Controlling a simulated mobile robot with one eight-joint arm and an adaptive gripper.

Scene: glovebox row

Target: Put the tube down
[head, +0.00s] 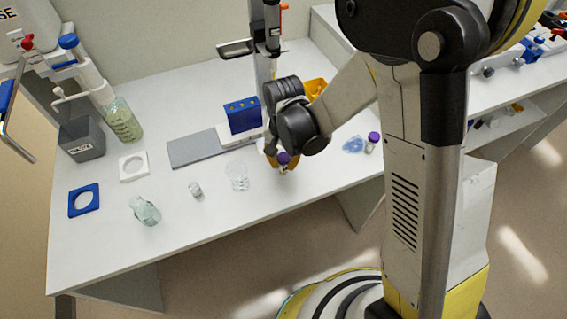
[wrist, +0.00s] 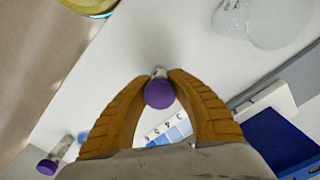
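The tube, with a purple cap (wrist: 159,94) and a pale body end beyond it, is between the yellow fingertips of my gripper (wrist: 159,86). The fingers are shut on it. In the head view my gripper (head: 277,161) is over the front part of the white bench, with the purple cap (head: 283,158) showing at its fingers. The arm hides part of the tube. I cannot tell whether its lower end touches the bench.
A blue block (head: 243,116) and grey plate (head: 195,149) are behind my gripper. A clear beaker (head: 237,178), small vial (head: 195,189) and glass flask (head: 146,211) are to its left. A blue item (head: 354,145) is to the right. The bench's front edge is close; bare surface surrounds the gripper.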

